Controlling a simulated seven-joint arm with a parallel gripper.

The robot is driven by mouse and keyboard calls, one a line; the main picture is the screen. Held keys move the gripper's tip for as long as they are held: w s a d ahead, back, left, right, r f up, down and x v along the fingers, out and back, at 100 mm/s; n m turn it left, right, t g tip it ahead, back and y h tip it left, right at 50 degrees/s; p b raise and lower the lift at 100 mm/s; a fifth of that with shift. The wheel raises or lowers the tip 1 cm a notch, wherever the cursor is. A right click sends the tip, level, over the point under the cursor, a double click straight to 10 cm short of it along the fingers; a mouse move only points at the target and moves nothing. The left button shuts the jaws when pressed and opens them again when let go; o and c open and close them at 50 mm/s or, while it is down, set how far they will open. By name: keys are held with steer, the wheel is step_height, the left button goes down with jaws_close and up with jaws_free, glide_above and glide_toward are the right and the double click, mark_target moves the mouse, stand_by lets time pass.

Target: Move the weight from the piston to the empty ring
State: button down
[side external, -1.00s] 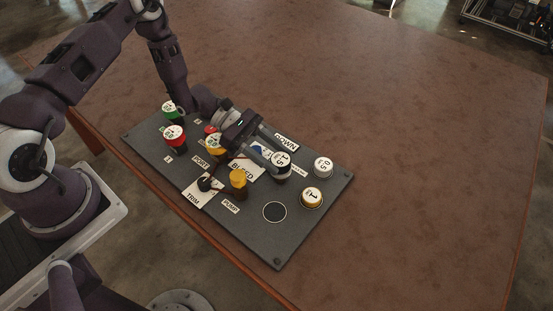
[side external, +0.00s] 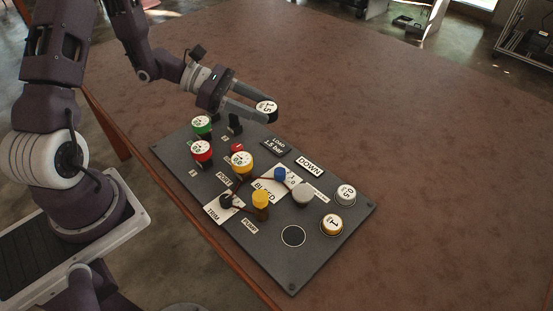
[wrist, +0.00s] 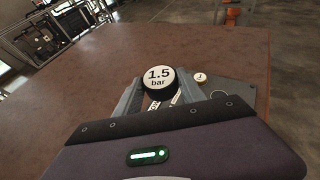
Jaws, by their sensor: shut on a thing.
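My gripper (side external: 256,110) is shut on the weight (side external: 266,106), a dark disc with a white top marked 1.5. It holds the weight in the air above the far edge of the grey panel. In the wrist view the weight (wrist: 160,80) sits between the fingers, reading "1.5 bar". The piston (side external: 303,193), a bare grey round top, stands on the panel to the right of the BLEED plate. The empty ring (side external: 293,236), a black disc with a pale outline, is near the panel's front right. In the wrist view the ring (wrist: 219,93) shows only partly.
Weights marked 0.5 (side external: 345,194) and 1 (side external: 331,223) stand right of the piston. Green (side external: 202,125), red (side external: 201,152) and yellow (side external: 243,162) gauges, a blue knob (side external: 280,174) and a yellow pump knob (side external: 260,199) rise from the panel (side external: 325,263). The brown table beyond is clear.

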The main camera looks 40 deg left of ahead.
mark_target(297, 189)
steer(key=d+f+m+g+h, duration=0.2)
steer(key=d+f+m+g, duration=0.45)
steer(key=d, duration=0.55)
steer(key=shift+n+t, duration=0.25)
steer(key=shift+n, duration=0.3)
steer(key=f, duration=0.9)
steer(key=shift+w+d+f, duration=0.2)
steer(key=shift+w+f, duration=0.15)
steer(key=shift+w, duration=0.05)
steer(key=shift+f, duration=0.1)
steer(key=c, duration=0.7)
jaws_free()
steer(key=shift+f, duration=0.1)
